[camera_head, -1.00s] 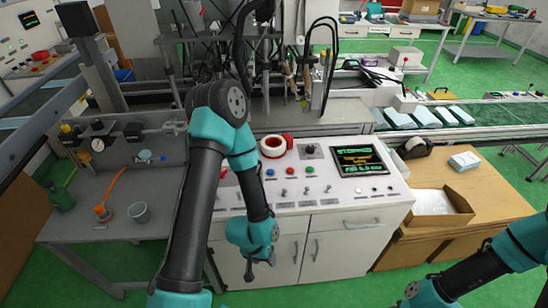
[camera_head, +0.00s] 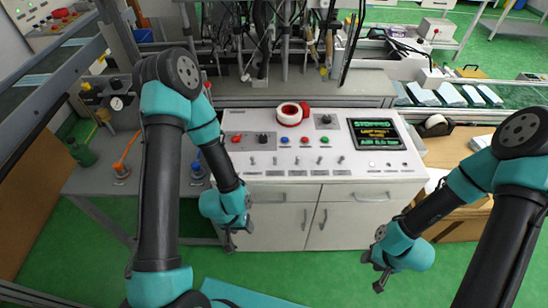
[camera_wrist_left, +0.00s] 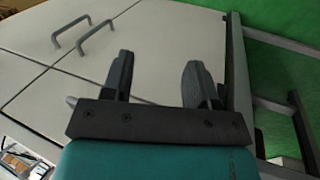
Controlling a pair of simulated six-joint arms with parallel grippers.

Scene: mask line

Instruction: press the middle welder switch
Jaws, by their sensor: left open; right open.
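The white control console (camera_head: 408,172) stands in the middle of the head view. A row of small toggle switches (camera_head: 301,160) runs along its sloped top, below blue, red and green buttons. I cannot read which switch is labelled as the welder one. My left gripper (camera_head: 230,244) hangs in front of the cabinet doors, below the console top. In the left wrist view its fingers (camera_wrist_left: 155,80) are apart with nothing between them. My right gripper (camera_head: 376,282) is open and empty, low in front of the console's right side. Both grippers are clear of the switches.
A tape roll (camera_head: 290,114) sits at the console's back edge. A lit display (camera_head: 376,134) is at its right. A grey bench (camera_head: 90,182) with an orange tool stands at left. A wooden table (camera_head: 450,150) is at right.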

